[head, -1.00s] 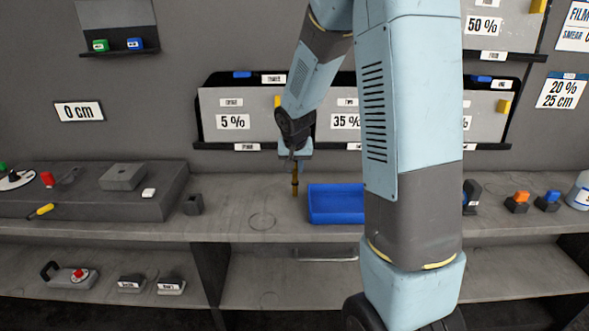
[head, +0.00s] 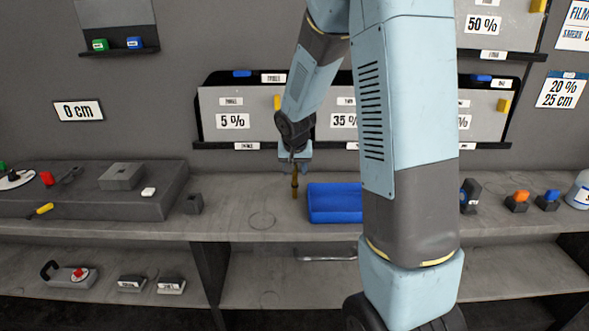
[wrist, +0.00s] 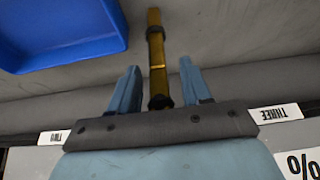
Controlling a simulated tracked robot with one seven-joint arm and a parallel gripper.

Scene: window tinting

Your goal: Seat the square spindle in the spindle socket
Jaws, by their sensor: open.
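The square spindle (head: 295,186) is a thin brass-coloured upright rod with dark collars, over the bench left of the blue tray. My gripper (head: 295,168) is above it, pointing down. In the wrist view, the spindle (wrist: 157,75) runs between my two spread fingers (wrist: 159,68), with a gap on each side. The gripper is open. Whether the spindle's foot touches the bench is hard to tell.
The blue tray (head: 335,217) lies just right of the spindle, and my arm covers its right end. The raised platform (head: 90,208) fills the left bench. Film panels (head: 250,105) hang behind. Bare bench lies left of the spindle.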

